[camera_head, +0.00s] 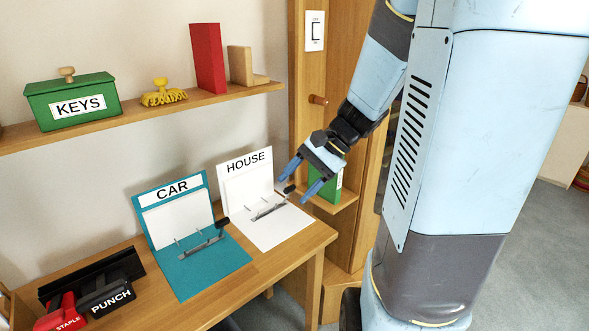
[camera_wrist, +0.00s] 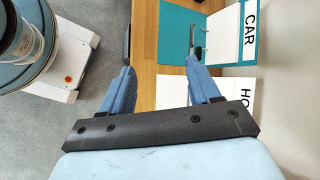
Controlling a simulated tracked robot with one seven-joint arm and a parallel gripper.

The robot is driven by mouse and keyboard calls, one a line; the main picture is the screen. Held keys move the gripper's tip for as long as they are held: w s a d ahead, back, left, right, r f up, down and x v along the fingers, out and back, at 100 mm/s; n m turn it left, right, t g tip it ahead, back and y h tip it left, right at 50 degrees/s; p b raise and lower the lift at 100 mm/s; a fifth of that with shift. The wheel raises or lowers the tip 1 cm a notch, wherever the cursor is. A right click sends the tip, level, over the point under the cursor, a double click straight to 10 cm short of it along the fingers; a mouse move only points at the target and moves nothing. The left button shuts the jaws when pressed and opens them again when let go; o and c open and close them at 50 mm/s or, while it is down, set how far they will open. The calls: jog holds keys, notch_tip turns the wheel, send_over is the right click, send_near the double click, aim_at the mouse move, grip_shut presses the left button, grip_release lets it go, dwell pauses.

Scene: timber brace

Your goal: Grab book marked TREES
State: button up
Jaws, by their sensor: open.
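No book with readable TREES lettering shows. A green book-like object (camera_head: 326,184) stands on a small wooden shelf on the right side of the cabinet in the head view. It has a white patch on its edge that I cannot read, and my gripper partly hides it. My gripper (camera_head: 297,188) is open and empty in front of that object, fingers pointing down and left near the HOUSE binder. In the wrist view my gripper (camera_wrist: 161,66) shows two spread blue fingers with nothing between them but desk.
The open HOUSE binder (camera_head: 277,224) and teal CAR binder (camera_head: 218,265) lie on the desk. A PUNCH (camera_head: 110,297) and a red STAPLE tool (camera_head: 65,316) stand at its left end. The wall shelf holds a green KEYS box (camera_head: 72,103) and a red block (camera_head: 208,60).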

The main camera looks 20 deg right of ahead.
jog(key=w+d+f+m+t+y, duration=0.3)
jog(key=w+d+f+m+y, duration=0.1)
jog(key=w+d+m, duration=0.15)
jog(key=m+t+h, duration=0.6)
jog(key=m+t, duration=0.7)
jog(key=m, duration=0.4)
send_near(340, 179)
jog(key=w, duration=0.2)
jog(key=shift+n, duration=0.25)
jog(key=x, duration=0.7)
jog(key=shift+w+a, duration=0.25)
jog(key=shift+a, duration=0.15)
jog(key=x, duration=0.5)
jog(key=shift+w+a+r, duration=0.15)
jog(key=shift+r, duration=0.05)
jog(key=shift+c, duration=0.3)
grip_shut()
